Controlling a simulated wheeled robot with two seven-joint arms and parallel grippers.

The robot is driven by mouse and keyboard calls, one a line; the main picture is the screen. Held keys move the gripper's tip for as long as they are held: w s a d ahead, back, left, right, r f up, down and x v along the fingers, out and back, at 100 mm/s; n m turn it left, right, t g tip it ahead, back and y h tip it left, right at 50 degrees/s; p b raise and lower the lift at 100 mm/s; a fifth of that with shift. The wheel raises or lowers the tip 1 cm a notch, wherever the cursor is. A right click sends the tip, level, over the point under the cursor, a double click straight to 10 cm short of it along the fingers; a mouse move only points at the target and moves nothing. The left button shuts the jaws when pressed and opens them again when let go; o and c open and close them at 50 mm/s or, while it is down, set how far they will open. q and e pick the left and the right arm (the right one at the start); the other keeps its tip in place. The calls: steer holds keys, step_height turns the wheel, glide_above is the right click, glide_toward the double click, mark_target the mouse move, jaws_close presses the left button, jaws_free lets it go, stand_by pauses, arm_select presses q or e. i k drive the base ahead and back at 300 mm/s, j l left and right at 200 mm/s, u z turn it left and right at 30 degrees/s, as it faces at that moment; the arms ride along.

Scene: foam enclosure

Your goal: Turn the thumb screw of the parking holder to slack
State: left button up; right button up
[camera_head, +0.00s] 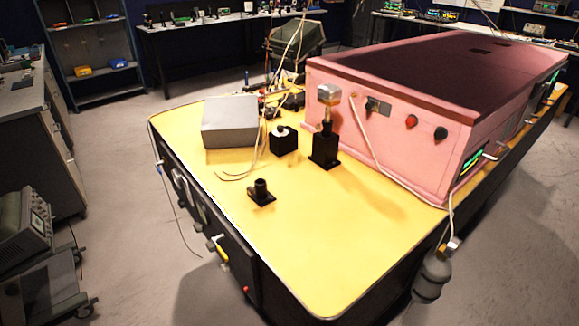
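A short black round holder on a flat base (262,193) stands upright and alone on the yellow tabletop (300,250), near its left edge. It looks like the parking holder, but I cannot be sure. Its thumb screw is too small to make out. A taller black holder (324,150) stands behind it to the right, with a post and a pale block-like head (328,95) on top. A black block with a rounded top (284,141) sits between them, farther back. Neither of my grippers is in view.
A pink foam enclosure (400,155) fills the table's right side. A grey box (231,123) sits at the back left, with loose pale cables (235,177) beside it. The front of the tabletop is clear. A grey rounded object (432,275) hangs by the right edge.

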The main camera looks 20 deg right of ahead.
mark_target(250, 189)
steer(key=i+j+z, duration=0.2)
steer(key=z, duration=0.15)
steer(key=i+j+z, duration=0.45)
steer(key=j+z, duration=0.2)
steer(key=i+j+z, duration=0.15)
steer(key=j+z, duration=0.2)
steer(key=i+j+z, duration=0.1)
steer(key=j+z, duration=0.2)
steer(key=j, duration=0.15)
steer(key=j+z, duration=0.7)
steer(key=j, duration=0.15)
